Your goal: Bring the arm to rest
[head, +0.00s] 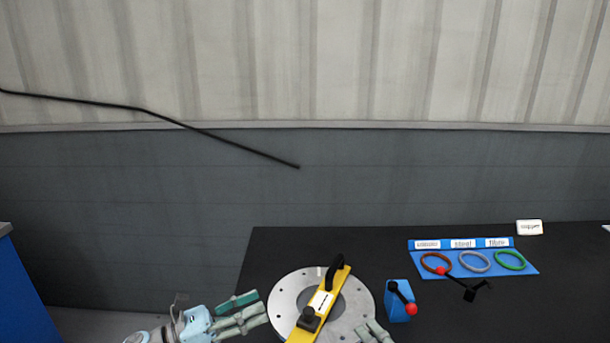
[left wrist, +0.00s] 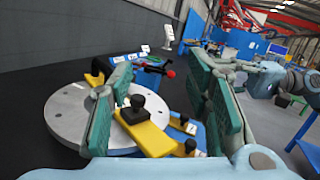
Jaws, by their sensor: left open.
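My left gripper (head: 252,310) is at the bottom left of the head view, beside the left edge of the round grey flange (head: 284,298). Its two green-padded fingers are apart with nothing held; they also show wide open in the left wrist view (left wrist: 165,105). A yellow bar (head: 331,287) with a black handle and a black knob lies across the flange. The tips of my right gripper (head: 374,332) show at the bottom edge, over the flange's lower right; the rest is cut off.
The black table (head: 270,245) also bears a blue block (head: 398,290) with a red-tipped lever, a blue board (head: 525,268) with brown, grey and green rings, a black fixture (head: 472,294) with a red ball, and a white labelled block (head: 529,227). The table's back left is clear.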

